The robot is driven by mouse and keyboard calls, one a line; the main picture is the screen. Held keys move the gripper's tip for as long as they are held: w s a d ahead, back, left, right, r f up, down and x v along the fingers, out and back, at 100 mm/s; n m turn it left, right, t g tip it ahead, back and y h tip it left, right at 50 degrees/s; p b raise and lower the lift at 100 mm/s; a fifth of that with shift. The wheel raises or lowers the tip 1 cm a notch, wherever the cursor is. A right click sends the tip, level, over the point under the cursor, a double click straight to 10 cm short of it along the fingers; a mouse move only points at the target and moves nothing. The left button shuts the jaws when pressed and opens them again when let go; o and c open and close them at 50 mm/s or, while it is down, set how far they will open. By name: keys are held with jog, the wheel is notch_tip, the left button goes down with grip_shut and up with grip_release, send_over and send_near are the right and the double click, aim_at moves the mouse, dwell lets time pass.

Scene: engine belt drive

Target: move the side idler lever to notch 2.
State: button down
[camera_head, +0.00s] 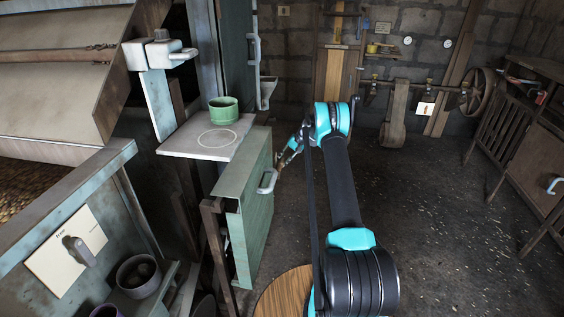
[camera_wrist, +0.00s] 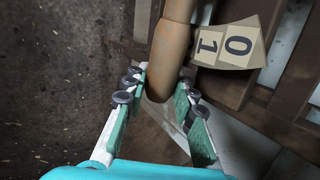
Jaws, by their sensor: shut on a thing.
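The side idler lever, a tan-brown rounded handle (camera_wrist: 168,62), runs down from the top middle of the wrist view, its blunt end between my fingers. My gripper (camera_wrist: 161,90) has one green-and-white finger on each side of the handle and is shut on it. A cream notch plate (camera_wrist: 228,45) marked 0 and 1 lies right beside the handle; no 2 is visible. In the head view, my gripper (camera_head: 284,160) is small, beside the right edge of the green cabinet, and the lever cannot be made out clearly.
The green cabinet (camera_head: 252,205) with a grey handle stands left of my arm. A green cup (camera_head: 223,110) is on the grey shelf (camera_head: 190,149) above it. A cream panel with a knob (camera_head: 66,252) is at the lower left. The floor (camera_head: 430,220) to the right is clear.

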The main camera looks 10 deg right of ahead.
jog(key=c, duration=1.2)
grip_release()
jog(key=shift+d+r, duration=0.1)
jog(key=v, duration=1.1)
jog(key=shift+d+r, duration=0.2)
jog(key=shift+r, duration=0.1)
